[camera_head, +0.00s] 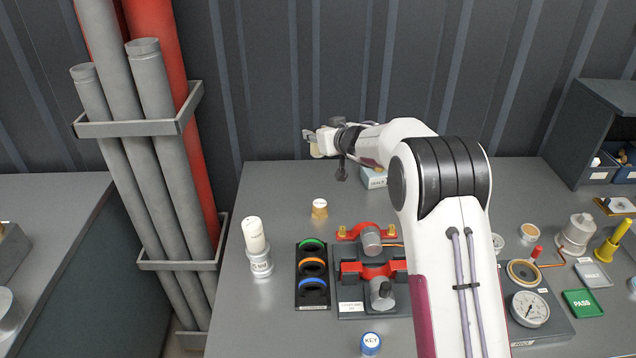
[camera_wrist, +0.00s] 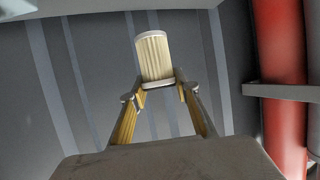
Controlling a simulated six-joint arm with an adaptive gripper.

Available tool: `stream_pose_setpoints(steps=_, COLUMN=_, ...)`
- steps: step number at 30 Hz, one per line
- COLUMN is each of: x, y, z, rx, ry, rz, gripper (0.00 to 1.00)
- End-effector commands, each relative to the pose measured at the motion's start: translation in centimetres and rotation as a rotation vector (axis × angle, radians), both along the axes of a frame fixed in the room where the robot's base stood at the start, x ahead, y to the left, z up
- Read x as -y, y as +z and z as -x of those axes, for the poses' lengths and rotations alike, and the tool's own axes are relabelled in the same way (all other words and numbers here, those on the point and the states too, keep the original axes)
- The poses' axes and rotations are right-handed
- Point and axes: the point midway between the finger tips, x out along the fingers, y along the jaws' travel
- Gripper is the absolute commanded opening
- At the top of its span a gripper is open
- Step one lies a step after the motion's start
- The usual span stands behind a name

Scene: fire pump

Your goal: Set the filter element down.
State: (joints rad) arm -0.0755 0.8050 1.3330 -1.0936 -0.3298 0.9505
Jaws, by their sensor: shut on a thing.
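The filter element (camera_wrist: 154,58) is a cream pleated cylinder with pale end caps. In the wrist view it stands out beyond my fingertips, its near end between them. My gripper (camera_wrist: 160,88) is shut on it. In the head view my gripper (camera_head: 311,136) is at the far end of my outstretched arm, in front of the ribbed back wall. The filter element (camera_head: 317,150) shows small and partly covered there. It appears held above the back edge of the grey bench (camera_head: 285,190).
A small tan-sided jar (camera_head: 320,209) and a pale labelled box (camera_head: 373,178) stand near the back. A cream-topped cylinder (camera_head: 254,236), a ring tray (camera_head: 312,303) and a red clamp fixture (camera_head: 368,270) are nearer. Grey pipes (camera_head: 140,180) rise at left. The bench's back left is clear.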

Motion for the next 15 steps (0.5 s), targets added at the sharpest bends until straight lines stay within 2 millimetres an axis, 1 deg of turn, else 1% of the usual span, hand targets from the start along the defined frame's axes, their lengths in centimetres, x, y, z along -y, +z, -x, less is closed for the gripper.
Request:
stream_pose_setpoints(steps=8, x=0.0, y=-0.2, z=0.0, rx=0.000, ry=0.000, rz=-0.001, gripper=0.09)
stream_pose_setpoints(steps=15, x=0.0, y=-1.9, z=0.0, rx=-0.002, ry=0.001, rz=-0.001, gripper=0.09)
